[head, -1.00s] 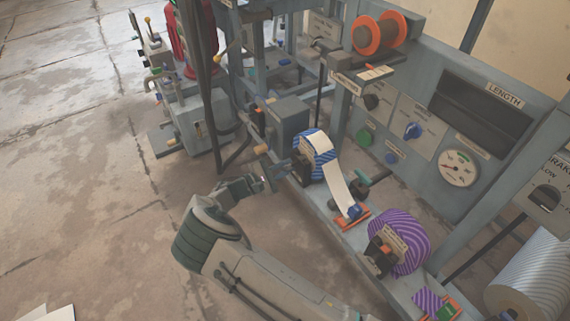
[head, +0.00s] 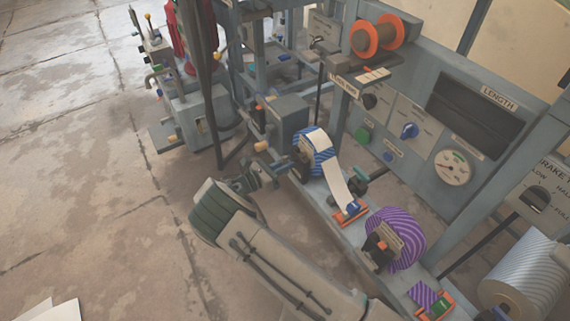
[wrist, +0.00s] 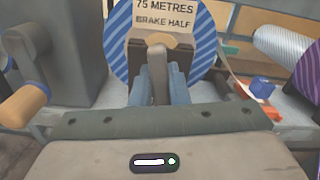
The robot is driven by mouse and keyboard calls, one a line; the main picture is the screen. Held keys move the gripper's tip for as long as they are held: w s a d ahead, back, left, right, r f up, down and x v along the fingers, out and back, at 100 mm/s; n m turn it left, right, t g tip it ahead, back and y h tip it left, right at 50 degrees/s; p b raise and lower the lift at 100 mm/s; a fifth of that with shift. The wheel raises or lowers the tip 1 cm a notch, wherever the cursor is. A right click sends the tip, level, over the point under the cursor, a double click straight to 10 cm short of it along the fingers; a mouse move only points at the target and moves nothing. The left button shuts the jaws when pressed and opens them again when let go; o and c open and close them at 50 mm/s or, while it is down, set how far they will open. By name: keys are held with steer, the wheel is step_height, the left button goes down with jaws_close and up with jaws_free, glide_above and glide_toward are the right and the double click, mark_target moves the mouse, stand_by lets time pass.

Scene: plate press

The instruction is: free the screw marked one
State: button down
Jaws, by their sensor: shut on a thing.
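A blue-striped roll (head: 318,143) with a white strip stands on the machine's rail. In the wrist view the roll (wrist: 205,50) bears a label (wrist: 165,15) reading "75 METRES BRAKE HALF". My gripper (head: 284,169) is at the hub on the roll's near side. In the wrist view my gripper (wrist: 159,88) is shut on a narrow grey upright piece, which looks like the screw's wing (wrist: 158,72). A tan rounded part (wrist: 160,41) sits just behind it. No number one is legible, and the fingers hide part of the hub.
A purple-striped roll (head: 402,238) stands nearer on the same rail. A grey box (head: 287,122) and a tan knob (head: 262,146) are left of the blue roll. The knob is close by in the wrist view (wrist: 22,105). The floor at left is open.

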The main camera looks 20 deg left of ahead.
steer(key=n, duration=0.4)
steer(key=shift+n, duration=2.1)
steer(key=c, duration=1.4)
jaws_free()
steer(key=p+v, duration=0.1)
steer(key=v, duration=1.2)
steer(key=shift+s+a+p, duration=0.25)
steer(key=shift+a+p, duration=0.05)
steer(key=shift+p, duration=0.05)
